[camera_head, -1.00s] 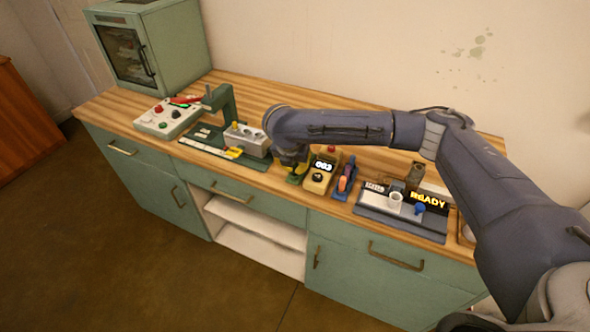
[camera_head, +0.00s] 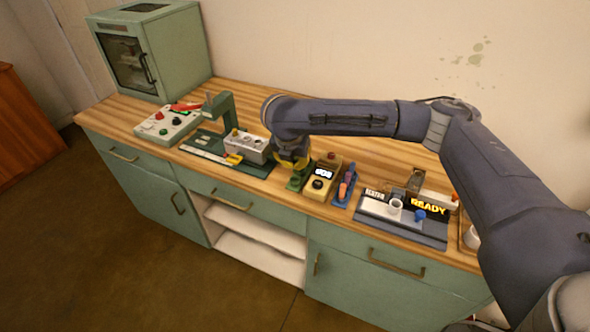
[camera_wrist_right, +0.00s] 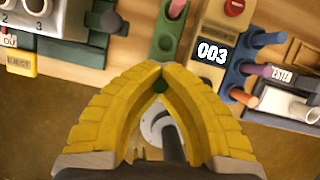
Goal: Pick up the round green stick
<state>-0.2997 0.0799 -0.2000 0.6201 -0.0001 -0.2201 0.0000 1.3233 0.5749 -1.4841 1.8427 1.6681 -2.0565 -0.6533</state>
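The round green stick (camera_wrist_right: 160,86) shows as a small dark green end between the yellow fingertips in the right wrist view. My right gripper (camera_wrist_right: 160,75) is closed around it; most of the stick is hidden by the fingers. In the head view my right gripper (camera_head: 291,163) hangs just above and behind a small green block (camera_head: 296,183). In the right wrist view this block (camera_wrist_right: 168,38) lies just beyond the fingertips, with a dark round spot on its top and a pink piece at its far end. My left gripper is not in view.
A yellow box (camera_head: 322,184) reading 003 stands just right of the green block. Beside it is a blue rack (camera_head: 345,190) with coloured sticks, then a tester (camera_head: 402,214) showing READY. A grey device (camera_head: 247,148) stands close on the left.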

